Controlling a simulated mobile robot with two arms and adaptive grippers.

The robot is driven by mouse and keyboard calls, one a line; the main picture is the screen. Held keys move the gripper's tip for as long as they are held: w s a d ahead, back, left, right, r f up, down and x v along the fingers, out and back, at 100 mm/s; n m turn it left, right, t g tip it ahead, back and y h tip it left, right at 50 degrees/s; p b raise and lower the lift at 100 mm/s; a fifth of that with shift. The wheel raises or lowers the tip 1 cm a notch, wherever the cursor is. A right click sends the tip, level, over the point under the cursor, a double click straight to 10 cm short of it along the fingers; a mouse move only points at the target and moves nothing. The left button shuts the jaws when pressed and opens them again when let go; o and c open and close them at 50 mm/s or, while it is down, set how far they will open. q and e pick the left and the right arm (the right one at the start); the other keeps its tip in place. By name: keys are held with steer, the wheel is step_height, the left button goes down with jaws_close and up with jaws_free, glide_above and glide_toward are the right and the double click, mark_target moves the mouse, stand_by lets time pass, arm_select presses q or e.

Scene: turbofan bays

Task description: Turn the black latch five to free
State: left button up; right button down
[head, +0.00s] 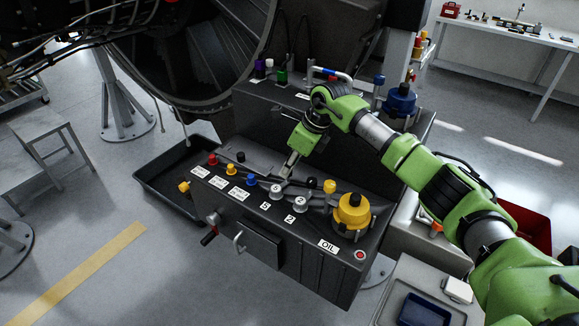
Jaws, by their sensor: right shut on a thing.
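My right gripper (289,168) reaches down from the upper right onto the top of the dark control box (310,262). Its fingers are closed at a dark handle, which looks like the black latch (285,184), just behind a round silver-grey fitting (276,191). The fingers hide part of the latch, and its exact angle is hard to tell. A second silver-grey fitting (300,204) with a dark lever stands to the right. My left gripper is not in view.
Red (212,159), yellow (231,169) and blue (251,180) knobs line the box to the left. A large yellow oil cap (352,211) stands to the right. A raised rear panel holds a blue cap (400,100). A black tray (160,195) lies left on the floor.

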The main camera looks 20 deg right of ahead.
steer(key=m+t+h+b, duration=0.1)
steer(key=m+b, duration=0.1)
steer(key=m, duration=0.2)
steer(key=shift+a+f, duration=0.1)
steer(key=m+h+b, duration=0.1)
steer(key=m+b, duration=0.1)
steer(key=m+h+b, duration=0.1)
steer(key=m, duration=0.1)
steer(key=shift+a+m+t+b, duration=0.15)
steer(key=shift+m+t+b, duration=0.15)
steer(key=shift+m+b, duration=0.1)
steer(key=m+h+b, duration=0.1)
steer(key=m+b, duration=0.2)
steer(key=m, duration=0.1)
steer(key=shift+a+m+h+b, duration=0.1)
steer(key=shift+m+h+b, duration=0.2)
steer(key=shift+h+b, duration=0.1)
steer(key=shift+m+g+h+b, duration=0.5)
steer(key=shift+m+b, duration=0.45)
steer(key=shift+m, duration=0.55)
steer(key=shift+r, duration=0.25)
steer(key=c, duration=1.8)
jaws_free()
steer(key=shift+c, duration=0.2)
steer(key=shift+f, duration=0.1)
